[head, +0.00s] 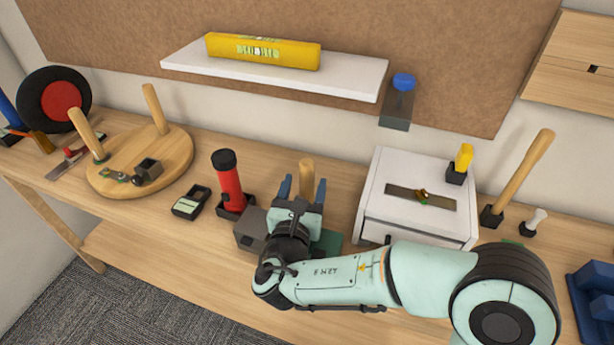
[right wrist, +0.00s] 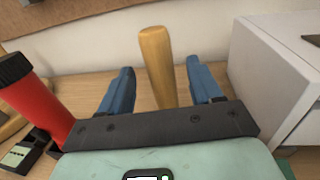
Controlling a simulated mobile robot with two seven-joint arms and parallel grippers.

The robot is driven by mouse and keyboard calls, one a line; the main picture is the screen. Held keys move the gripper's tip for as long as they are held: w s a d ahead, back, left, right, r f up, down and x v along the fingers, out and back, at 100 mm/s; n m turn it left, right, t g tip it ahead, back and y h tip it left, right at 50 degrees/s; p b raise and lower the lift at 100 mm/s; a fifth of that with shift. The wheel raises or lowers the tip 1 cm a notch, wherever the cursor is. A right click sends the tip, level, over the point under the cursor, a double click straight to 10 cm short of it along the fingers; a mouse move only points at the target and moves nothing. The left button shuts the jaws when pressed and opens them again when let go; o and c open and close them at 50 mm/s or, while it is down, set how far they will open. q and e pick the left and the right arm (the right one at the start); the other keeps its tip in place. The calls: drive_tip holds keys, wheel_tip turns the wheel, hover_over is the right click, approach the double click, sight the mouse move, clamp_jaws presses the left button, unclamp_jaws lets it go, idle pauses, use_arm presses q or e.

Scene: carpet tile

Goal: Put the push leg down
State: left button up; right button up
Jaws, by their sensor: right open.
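A light wooden leg (head: 306,172) stands upright on the workbench in the middle of the head view. My right gripper (head: 303,188) is open, with one blue finger on each side of this leg. In the right wrist view the leg (right wrist: 156,66) rises between the two spread fingers, with a gap on both sides. Its lower end is hidden behind the gripper. Another wooden leg (head: 524,169) leans in a black holder (head: 491,217) at the right. A round wooden seat (head: 140,168) at the left bears two upright legs. My left gripper is out of view.
A red flashlight (head: 230,182) stands in a black holder left of my gripper. A white drawer box (head: 376,205) stands close on the right. A white shelf (head: 185,60) with a yellow box (head: 262,51) hangs above.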

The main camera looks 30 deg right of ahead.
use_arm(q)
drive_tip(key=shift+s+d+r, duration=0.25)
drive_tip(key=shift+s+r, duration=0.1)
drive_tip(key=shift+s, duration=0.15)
use_arm(e)
drive_tip(key=v, duration=0.8)
drive_tip(key=shift+s+a, duration=0.25)
